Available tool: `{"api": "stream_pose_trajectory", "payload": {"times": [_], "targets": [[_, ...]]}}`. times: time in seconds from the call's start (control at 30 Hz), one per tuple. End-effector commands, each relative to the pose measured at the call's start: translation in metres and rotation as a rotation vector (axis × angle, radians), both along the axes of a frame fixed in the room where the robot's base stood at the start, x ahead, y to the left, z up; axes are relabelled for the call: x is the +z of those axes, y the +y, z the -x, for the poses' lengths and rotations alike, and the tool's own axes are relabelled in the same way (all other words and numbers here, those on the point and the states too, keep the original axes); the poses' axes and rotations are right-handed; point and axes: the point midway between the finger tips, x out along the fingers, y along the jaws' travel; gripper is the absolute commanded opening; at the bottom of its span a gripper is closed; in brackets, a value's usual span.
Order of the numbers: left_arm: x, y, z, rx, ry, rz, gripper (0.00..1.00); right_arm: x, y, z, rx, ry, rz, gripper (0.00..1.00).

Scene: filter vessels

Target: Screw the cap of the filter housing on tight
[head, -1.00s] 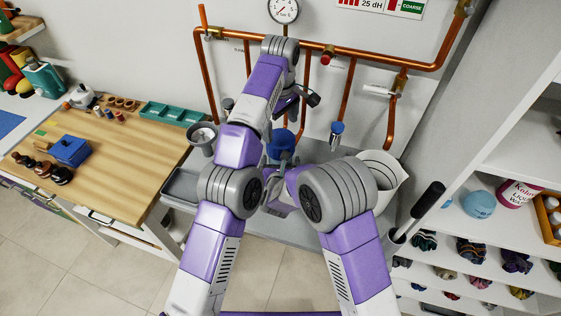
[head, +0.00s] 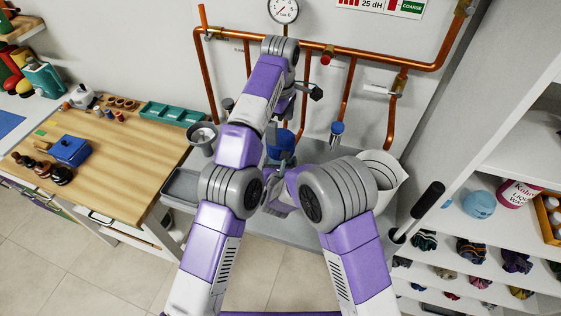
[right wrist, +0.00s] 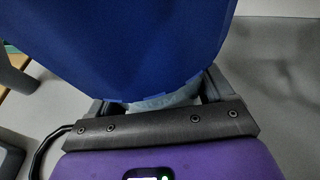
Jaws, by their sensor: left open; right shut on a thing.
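The blue cap of the filter housing (head: 284,141) shows in the middle of the head view, partly hidden behind my arms. My left gripper (head: 284,119) is over it, small and partly covered by its own wrist; it is open, and I cannot tell whether it touches the cap. In the right wrist view the blue part (right wrist: 130,45) fills the top. Below it a pale band of the housing (right wrist: 168,100) shows between the fingers of my right gripper (right wrist: 157,102), which is shut on it. In the head view the right gripper is mostly hidden by my arms.
Copper pipes (head: 310,50) with a gauge (head: 284,10) run along the wall behind. A white bucket (head: 385,165) stands right of the housing. A wooden bench (head: 110,150) is at left, with a grey funnel (head: 202,136) at its edge. Shelves (head: 500,215) stand at right.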

Motion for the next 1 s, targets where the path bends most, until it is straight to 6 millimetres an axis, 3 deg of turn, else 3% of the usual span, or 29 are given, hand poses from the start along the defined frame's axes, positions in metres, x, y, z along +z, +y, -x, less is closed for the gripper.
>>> {"api": "stream_pose_trajectory", "payload": {"times": [0.4,0.6,0.8,1.0], "targets": [[0.0,-0.0003,0.0,0.795,-0.001,-0.001,1.0,0.0002,-0.0001,0.0,-0.001,0.0,-0.001,0.0],[0.0001,-0.0004,0.0,1.101,0.0,0.0,1.0,0.0002,-0.0001,0.0,-0.001,0.0,-0.001,0.0],[0.0002,-0.0001,-0.0002,1.257,-0.001,0.0,1.0,0.0002,-0.0001,0.0,-0.001,0.0,-0.001,0.0],[0.0002,-0.0002,-0.0001,1.285,0.0,0.0,1.0,0.0002,-0.0001,0.0,-0.001,0.0,-0.001,0.0]]}}
